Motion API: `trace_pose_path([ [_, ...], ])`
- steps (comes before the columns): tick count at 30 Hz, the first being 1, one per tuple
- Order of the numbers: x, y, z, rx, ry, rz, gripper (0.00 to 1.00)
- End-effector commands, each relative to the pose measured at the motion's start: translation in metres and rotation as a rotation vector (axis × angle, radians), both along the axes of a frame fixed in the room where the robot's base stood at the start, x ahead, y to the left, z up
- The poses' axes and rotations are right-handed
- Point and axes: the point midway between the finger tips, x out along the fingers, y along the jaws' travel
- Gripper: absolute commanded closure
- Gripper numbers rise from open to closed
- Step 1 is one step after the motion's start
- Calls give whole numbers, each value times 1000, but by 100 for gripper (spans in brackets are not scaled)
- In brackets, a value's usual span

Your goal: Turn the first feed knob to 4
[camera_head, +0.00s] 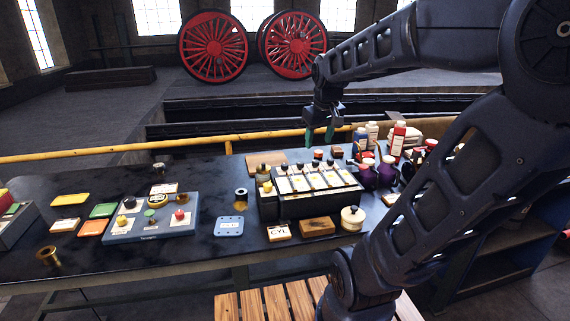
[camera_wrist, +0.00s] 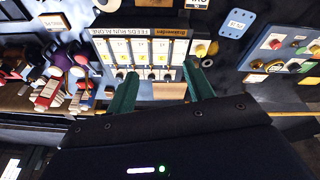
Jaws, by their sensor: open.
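The feed unit (camera_head: 310,206) is a dark box on the bench with a row of white scale panels on its sloped top. It also shows in the wrist view (camera_wrist: 145,31), with small dark knobs (camera_wrist: 151,74) at the ends of the panels. I cannot tell which is the first feed knob, nor read any setting. My gripper (camera_head: 319,139) hangs above and behind the unit, with green fingers apart and nothing between them. In the wrist view my gripper (camera_wrist: 160,88) has its fingers on either side of part of the knob row; contact is not visible.
A yellow knob (camera_head: 267,186) sits at the unit's left end. Bottles (camera_head: 397,138) and purple jars (camera_head: 387,171) crowd its right. A blue control panel (camera_head: 150,232) lies left. A lidded white pot (camera_head: 352,218) and wooden block (camera_head: 317,227) stand in front. A yellow rail (camera_head: 120,149) runs behind.

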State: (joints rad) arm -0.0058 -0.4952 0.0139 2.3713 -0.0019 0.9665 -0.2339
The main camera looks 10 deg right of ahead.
Motion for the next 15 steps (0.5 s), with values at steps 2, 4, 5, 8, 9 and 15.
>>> trace_pose_path([
  [2,21,2,-1,-14,24,45,48],
  [4,38,3,-2,-25,41,86,48],
  [5,45,4,-2,-30,48,105,48],
  [8,70,7,-5,-44,73,164,48],
  [9,80,8,-8,-50,84,189,48],
  [15,131,13,-21,-73,132,310,48],
])
